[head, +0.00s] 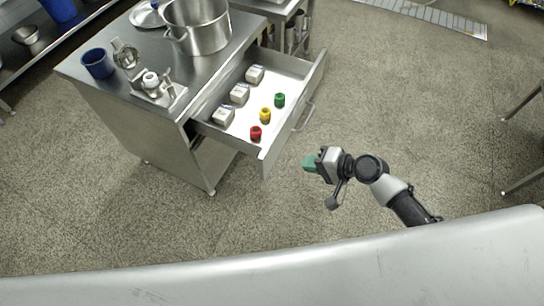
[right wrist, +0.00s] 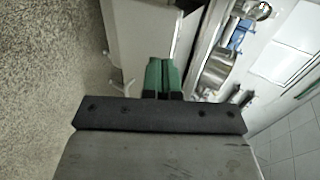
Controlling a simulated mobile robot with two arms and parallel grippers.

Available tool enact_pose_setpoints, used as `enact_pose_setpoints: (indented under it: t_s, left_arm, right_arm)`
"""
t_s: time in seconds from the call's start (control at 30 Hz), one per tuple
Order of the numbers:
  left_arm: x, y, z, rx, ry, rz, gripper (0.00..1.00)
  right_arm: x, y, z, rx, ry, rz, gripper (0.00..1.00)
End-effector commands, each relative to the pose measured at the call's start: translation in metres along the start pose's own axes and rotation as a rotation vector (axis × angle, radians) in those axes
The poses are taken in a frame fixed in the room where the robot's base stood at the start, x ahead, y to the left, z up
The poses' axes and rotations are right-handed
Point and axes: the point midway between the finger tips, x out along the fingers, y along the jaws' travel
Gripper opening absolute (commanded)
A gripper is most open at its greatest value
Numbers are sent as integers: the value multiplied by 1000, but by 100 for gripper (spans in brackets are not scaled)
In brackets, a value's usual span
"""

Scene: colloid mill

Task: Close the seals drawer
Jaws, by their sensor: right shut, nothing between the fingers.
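The seals drawer (head: 270,150) is pulled out from the steel cabinet in the head view. It holds white boxes (head: 240,94) and a red seal (head: 255,132), a yellow seal (head: 265,114) and a green seal (head: 280,99). Its bar handle (head: 304,117) is on the front face, on the right. My right gripper (head: 308,163) is in front of the drawer face, apart from it, with its green fingers together and empty. In the right wrist view the fingers (right wrist: 163,76) point at a pale panel with a handle (right wrist: 128,87) to the left. My left gripper is out of view.
The cabinet top (head: 215,66) carries a large pot (head: 198,28), a blue cup (head: 97,63) and metal parts. Another steel table stands behind it. The speckled floor (head: 400,110) to the right of the drawer is clear. A pale curved edge crosses the bottom of the head view.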

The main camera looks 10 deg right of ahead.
Motion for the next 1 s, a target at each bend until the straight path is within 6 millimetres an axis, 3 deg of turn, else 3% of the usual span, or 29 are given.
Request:
enact_pose_setpoints:
  t_s: [0.3,0.5,0.7,1.0]
  left_arm:
    - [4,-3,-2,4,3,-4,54]
    - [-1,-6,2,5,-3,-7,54]
    - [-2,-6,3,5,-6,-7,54]
    - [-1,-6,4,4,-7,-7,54]
  right_arm:
    - [70,0,-1,0,2,-2,0]
    - [96,-14,-1,-3,2,-1,0]
    - [107,-20,-1,-2,3,0,0]
    - [108,-19,-1,-2,3,1,0]
